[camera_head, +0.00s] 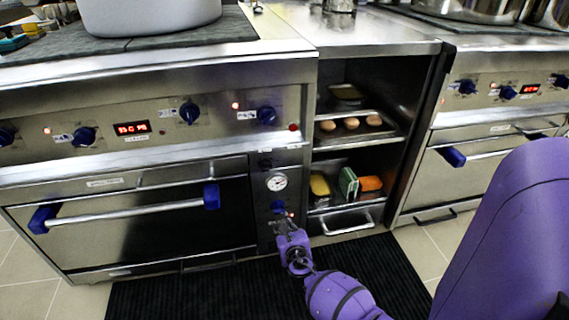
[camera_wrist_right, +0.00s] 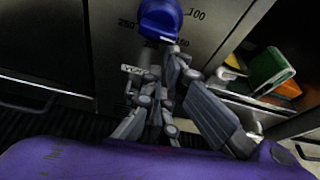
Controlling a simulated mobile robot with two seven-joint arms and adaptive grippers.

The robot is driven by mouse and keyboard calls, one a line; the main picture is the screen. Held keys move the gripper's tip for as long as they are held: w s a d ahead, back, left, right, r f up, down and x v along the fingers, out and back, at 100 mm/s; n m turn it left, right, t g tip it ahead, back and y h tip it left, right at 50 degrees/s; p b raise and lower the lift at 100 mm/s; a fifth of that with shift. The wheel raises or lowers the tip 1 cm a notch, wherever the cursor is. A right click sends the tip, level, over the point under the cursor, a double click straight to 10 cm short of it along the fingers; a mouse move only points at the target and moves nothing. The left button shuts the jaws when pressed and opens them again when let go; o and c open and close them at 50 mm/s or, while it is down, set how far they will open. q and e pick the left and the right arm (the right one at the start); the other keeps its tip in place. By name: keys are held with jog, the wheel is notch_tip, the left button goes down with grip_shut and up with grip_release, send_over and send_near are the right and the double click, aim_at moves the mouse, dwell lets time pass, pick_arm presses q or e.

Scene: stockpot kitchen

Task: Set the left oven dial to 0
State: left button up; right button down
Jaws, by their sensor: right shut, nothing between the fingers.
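The left oven's blue dial (camera_head: 278,206) sits low on the steel panel right of the left oven door, below a round white gauge (camera_head: 277,182). In the right wrist view the dial (camera_wrist_right: 160,18) is at the top, with 250, 200, 150 and 100 printed around it. Which mark it points to I cannot tell. My right gripper (camera_head: 289,222) is shut and empty just below the dial. In the right wrist view its fingers (camera_wrist_right: 160,66) end below the dial; whether one touches it is unclear. My left gripper is out of view.
The left oven door's handle (camera_head: 125,212) is left of the panel. More blue knobs (camera_head: 189,112) line the upper panel. A black mat (camera_head: 380,270) covers the floor.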

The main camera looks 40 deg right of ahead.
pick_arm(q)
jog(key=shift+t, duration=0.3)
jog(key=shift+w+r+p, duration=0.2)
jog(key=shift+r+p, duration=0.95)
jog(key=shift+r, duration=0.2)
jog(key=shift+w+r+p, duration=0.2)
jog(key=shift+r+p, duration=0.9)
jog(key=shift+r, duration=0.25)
pick_arm(e)
jog(key=shift+s+d+r+n+h, duration=0.25)
jog(key=shift+r+n+h, duration=0.65)
jog(key=shift+n, duration=1.35)
jog(key=shift+s+d+r+n+h, duration=0.1)
jog(key=shift+d+r+n+h, duration=0.25)
jog(key=shift+r+n+h, duration=1.25)
jog(key=shift+s+d+f+n+h, duration=0.1)
jog(key=shift+s+d+n+h, duration=0.3)
jog(key=shift+n, duration=2.45)
jog(key=shift+w+a+r, duration=0.1)
jog(key=shift+w, duration=0.1)
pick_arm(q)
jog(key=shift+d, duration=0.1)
